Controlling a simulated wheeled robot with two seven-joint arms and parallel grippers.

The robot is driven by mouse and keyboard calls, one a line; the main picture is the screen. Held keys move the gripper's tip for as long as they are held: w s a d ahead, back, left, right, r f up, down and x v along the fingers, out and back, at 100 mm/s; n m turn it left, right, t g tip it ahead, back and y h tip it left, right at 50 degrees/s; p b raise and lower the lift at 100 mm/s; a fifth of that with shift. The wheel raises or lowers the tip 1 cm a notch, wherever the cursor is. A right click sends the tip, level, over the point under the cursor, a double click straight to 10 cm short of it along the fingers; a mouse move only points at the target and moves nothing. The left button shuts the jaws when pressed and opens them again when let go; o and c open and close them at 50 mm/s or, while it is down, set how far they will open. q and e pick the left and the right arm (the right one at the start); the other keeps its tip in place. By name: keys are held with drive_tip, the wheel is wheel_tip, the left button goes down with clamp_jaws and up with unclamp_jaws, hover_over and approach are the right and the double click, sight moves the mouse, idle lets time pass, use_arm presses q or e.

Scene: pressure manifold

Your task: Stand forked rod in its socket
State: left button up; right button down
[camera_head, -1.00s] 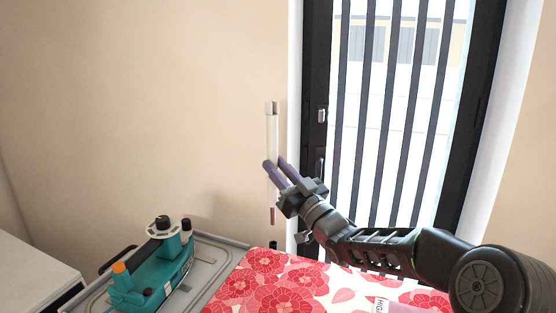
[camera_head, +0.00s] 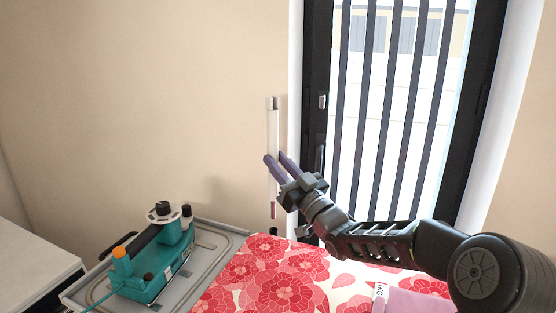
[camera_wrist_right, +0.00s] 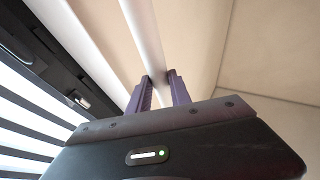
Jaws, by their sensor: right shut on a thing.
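The rod (camera_head: 273,128) is a long white upright piece with a grey cap at its top and a dark red tip at its lower end. My right gripper (camera_head: 273,160) is shut on it around its middle and holds it raised, its lower end near the far edge of the floral cloth. In the right wrist view the white rod (camera_wrist_right: 146,35) passes between the purple fingers of my right gripper (camera_wrist_right: 160,90). A fork on the rod is not clear. The teal manifold (camera_head: 150,265) has black knobs and an orange cap; I cannot tell which opening is the socket. My left gripper is out of view.
The manifold stands on a grey tray (camera_head: 222,240) at the left. A red floral cloth (camera_head: 285,285) covers the table beside it, with a pink labelled item (camera_head: 415,300) at the front right. A wall and a barred window (camera_head: 400,120) stand behind.

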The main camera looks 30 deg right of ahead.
sight(276, 184)
wheel_tip(276, 184, down, 7)
drive_tip(key=b, duration=0.4)
drive_tip(key=shift+r, duration=0.2)
drive_tip(key=shift+s+f+b, duration=0.15)
drive_tip(key=shift+f+b, duration=0.25)
drive_tip(key=shift+b, duration=0.1)
drive_tip(key=shift+f+b, duration=0.35)
drive_tip(key=shift+f, duration=0.2)
drive_tip(key=shift+s, duration=0.1)
drive_tip(key=c, duration=1.1)
unclamp_jaws()
drive_tip(key=shift+f, duration=0.1)
wheel_tip(276, 184, up, 13)
drive_tip(key=shift+a+f+p, duration=0.1)
drive_tip(key=shift+p, duration=0.25)
